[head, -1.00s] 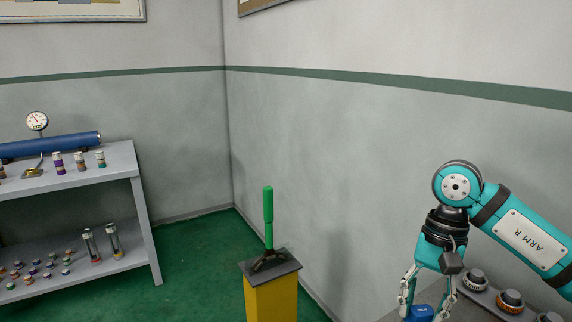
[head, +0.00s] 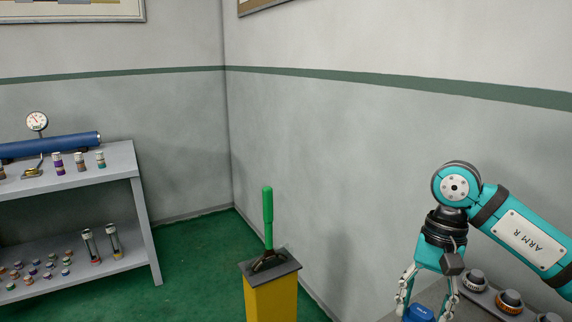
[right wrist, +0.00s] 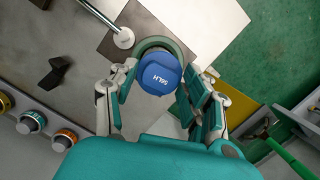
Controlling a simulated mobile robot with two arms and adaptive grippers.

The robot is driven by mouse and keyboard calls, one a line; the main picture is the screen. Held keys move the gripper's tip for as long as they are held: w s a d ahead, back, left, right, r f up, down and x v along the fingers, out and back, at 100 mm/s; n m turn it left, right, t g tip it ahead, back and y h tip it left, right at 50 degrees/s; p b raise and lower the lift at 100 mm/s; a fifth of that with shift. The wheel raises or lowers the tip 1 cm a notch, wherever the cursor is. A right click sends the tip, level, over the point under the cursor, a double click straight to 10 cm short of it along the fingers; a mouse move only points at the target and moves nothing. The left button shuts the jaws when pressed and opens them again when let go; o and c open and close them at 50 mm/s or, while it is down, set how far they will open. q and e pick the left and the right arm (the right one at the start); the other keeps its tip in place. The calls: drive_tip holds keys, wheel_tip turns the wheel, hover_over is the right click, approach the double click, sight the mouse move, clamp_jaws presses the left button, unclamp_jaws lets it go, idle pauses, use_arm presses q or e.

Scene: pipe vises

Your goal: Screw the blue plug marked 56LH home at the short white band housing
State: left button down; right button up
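The blue plug (right wrist: 160,76), with 56LH in white on its face, sits in the middle of the right wrist view. A dark green curved rim (right wrist: 168,44) shows around its far side. In the head view the plug (head: 420,313) is at the bottom edge, partly cut off. My right gripper (right wrist: 158,92) has one finger on each side of the plug, with its fingers spread and small gaps visible. In the head view the right gripper (head: 428,300) points down over the plug. No white band is clearly visible on the housing. My left gripper is out of view.
Knobbed fittings (head: 509,300) stand on the grey bench right of the gripper. A yellow pedestal (head: 270,298) carries a green upright lever (head: 268,217). A shelf (head: 120,160) at left holds small plugs and a blue pipe (head: 60,145). Green floor lies between.

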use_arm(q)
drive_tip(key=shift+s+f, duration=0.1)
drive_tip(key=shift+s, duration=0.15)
use_arm(e)
drive_tip(key=m, duration=0.4)
drive_tip(key=shift+f+m+t+y, duration=0.1)
drive_tip(key=shift+m+t+y, duration=0.3)
drive_tip(key=m, duration=0.4)
drive_tip(key=shift+m+t+b, duration=0.3)
drive_tip(key=shift+t+b, duration=0.1)
drive_tip(key=shift+a+m, duration=0.1)
drive_tip(key=shift+m, duration=0.4)
drive_tip(key=shift+c, duration=0.3)
clamp_jaws()
